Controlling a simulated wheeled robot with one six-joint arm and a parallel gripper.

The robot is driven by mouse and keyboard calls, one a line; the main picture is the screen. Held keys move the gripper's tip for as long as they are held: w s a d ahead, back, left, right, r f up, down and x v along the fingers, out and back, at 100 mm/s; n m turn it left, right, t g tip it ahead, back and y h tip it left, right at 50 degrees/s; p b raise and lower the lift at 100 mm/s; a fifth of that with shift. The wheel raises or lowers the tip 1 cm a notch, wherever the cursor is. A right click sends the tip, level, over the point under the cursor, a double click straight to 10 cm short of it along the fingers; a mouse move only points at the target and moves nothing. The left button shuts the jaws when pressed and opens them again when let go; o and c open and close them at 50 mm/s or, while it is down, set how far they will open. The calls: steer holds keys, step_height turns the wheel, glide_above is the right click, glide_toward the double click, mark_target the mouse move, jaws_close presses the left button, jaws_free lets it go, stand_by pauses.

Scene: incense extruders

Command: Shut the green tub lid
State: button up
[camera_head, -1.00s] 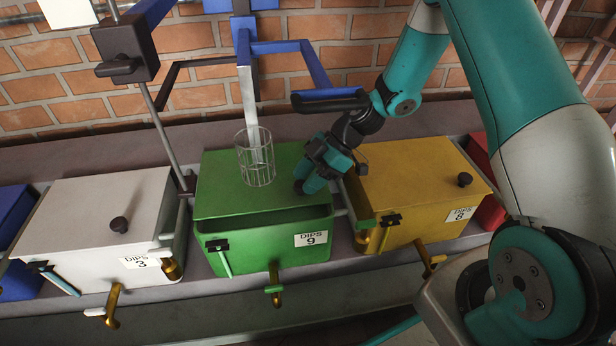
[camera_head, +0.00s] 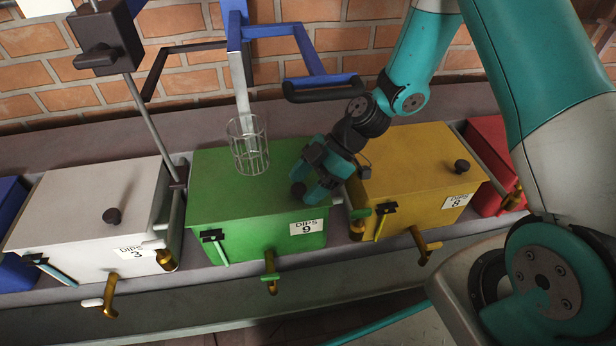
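The green tub (camera_head: 250,240) marked "DIPS 9" stands in the middle of the row. Its green lid (camera_head: 225,195) lies flat on the tub, with no gap showing along the front edge. A dark round knob (camera_head: 297,189) sits near the lid's front right. My gripper (camera_head: 311,190) reaches down from the upper right, with its teal fingers at the knob. The fingers partly hide the knob's right side, so I cannot tell whether they grip it or only touch it.
A wire basket (camera_head: 248,150) hangs above the lid from a blue frame (camera_head: 312,62). A white tub (camera_head: 90,205) stands at left and a yellow tub (camera_head: 415,170) at right, both with lids down. A brass tap (camera_head: 270,272) sticks out in front of the green tub.

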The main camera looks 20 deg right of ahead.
steer(key=shift+w, duration=0.1)
steer(key=shift+d+r, duration=0.15)
steer(key=shift+d, duration=0.05)
steer(key=p+v, duration=0.8)
steer(key=v, duration=0.9)
